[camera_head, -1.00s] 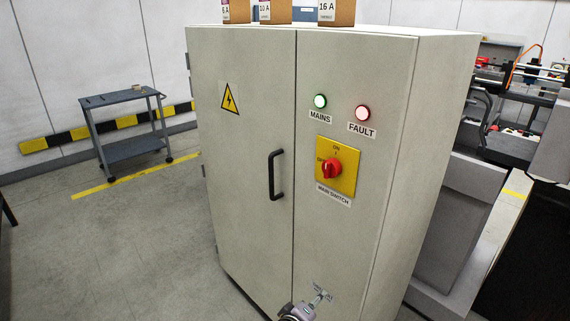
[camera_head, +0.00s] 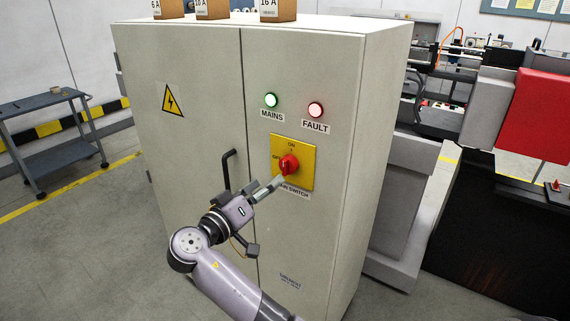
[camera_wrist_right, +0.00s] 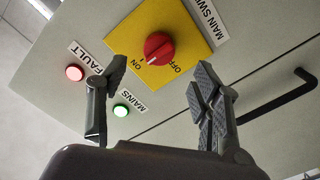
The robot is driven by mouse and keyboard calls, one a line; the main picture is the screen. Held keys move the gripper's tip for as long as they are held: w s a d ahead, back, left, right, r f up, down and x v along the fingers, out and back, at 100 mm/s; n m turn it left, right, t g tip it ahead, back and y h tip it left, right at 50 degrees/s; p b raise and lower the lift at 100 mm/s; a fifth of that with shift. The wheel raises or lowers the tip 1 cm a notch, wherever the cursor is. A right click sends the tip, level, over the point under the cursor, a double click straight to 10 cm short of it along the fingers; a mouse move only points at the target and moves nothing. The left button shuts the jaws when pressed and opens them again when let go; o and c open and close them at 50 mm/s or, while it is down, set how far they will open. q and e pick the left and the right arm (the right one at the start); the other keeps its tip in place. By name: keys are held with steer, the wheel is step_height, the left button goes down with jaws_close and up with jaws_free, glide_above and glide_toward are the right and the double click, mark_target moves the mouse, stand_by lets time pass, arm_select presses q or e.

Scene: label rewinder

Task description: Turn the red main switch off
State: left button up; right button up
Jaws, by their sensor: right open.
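The red main switch (camera_head: 288,165) is a round knob on a yellow plate (camera_head: 306,180) on the cabinet's right door. In the right wrist view the red knob (camera_wrist_right: 158,47) lies ahead of the fingers, and its white mark points towards the word ON. My right gripper (camera_head: 266,215) is open and empty, below and left of the switch in the head view. Its upper finger appears close to the plate's lower left corner and partly covers the switch label. In the right wrist view my right gripper (camera_wrist_right: 158,82) has its fingers spread, apart from the knob. My left gripper is out of view.
A green MAINS lamp (camera_head: 270,100) and a red FAULT lamp (camera_head: 316,109) sit above the switch. A black door handle (camera_head: 227,170) stands out left of it, near my right arm. Small boxes (camera_head: 278,10) stand on the cabinet. A trolley (camera_head: 50,135) is far left.

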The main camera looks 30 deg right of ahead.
mark_target(284, 171)
steer(key=p+x, duration=0.2)
steer(key=x, duration=0.6)
steer(key=shift+r, duration=0.1)
steer(key=shift+w+d, duration=0.25)
steer(key=shift+d, duration=0.3)
steer(key=shift+c, duration=0.4)
steer(key=c, duration=1.1)
